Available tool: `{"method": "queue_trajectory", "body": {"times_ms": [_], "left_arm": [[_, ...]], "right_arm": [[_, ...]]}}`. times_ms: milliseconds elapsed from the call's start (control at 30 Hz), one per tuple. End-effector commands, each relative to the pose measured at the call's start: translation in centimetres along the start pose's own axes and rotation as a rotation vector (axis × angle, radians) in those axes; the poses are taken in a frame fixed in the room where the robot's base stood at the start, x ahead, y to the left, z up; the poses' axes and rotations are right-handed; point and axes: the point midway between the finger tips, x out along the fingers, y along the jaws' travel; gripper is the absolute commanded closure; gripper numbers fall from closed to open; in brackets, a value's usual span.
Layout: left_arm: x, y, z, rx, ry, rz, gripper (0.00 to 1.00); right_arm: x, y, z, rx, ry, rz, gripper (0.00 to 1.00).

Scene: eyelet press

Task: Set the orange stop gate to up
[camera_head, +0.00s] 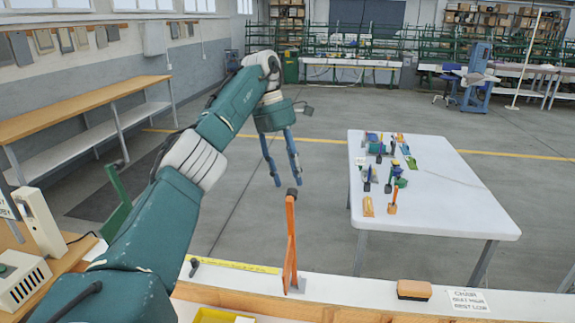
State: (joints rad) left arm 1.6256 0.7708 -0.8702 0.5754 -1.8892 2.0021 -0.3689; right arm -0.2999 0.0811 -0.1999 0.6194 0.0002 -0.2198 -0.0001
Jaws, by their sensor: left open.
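My left arm reaches in from the lower left. My left gripper (285,182) points down with its two blue fingers apart and empty. My right gripper is not in view.
On the bench lie a yellow ruler strip (238,266), an orange-brown block (414,290) and a lettered card (467,300). A yellow bin (213,316) shows at the bottom edge. A white table (455,205) with several tools stands beyond. Open floor lies between.

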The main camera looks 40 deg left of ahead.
Motion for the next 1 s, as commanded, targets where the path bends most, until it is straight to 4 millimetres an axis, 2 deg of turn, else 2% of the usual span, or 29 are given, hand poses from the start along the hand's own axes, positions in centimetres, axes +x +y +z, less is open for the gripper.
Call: {"method": "queue_trajectory", "body": {"times_ms": [67,333,833,867,933,1000], "left_arm": [[-1.3,0.0,0.2,-0.003,-0.002,0.000,0.58],[-2.4,0.2,0.6,0.000,0.002,-0.002,0.58],[-3.0,0.3,0.4,-0.001,0.004,0.000,0.58],[-3.0,0.3,0.4,0.000,0.004,0.000,0.62],[-2.5,0.3,0.8,0.008,-0.002,0.004,0.76],[-1.1,0.1,2.4,0.040,-0.028,0.018,0.90]], "right_arm": [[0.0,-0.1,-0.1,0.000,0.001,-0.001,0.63],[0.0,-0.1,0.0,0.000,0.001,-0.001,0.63],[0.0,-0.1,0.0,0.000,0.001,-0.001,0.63],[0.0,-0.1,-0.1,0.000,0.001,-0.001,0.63],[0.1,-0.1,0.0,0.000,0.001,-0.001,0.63],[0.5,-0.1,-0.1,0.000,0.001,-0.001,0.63]]}}
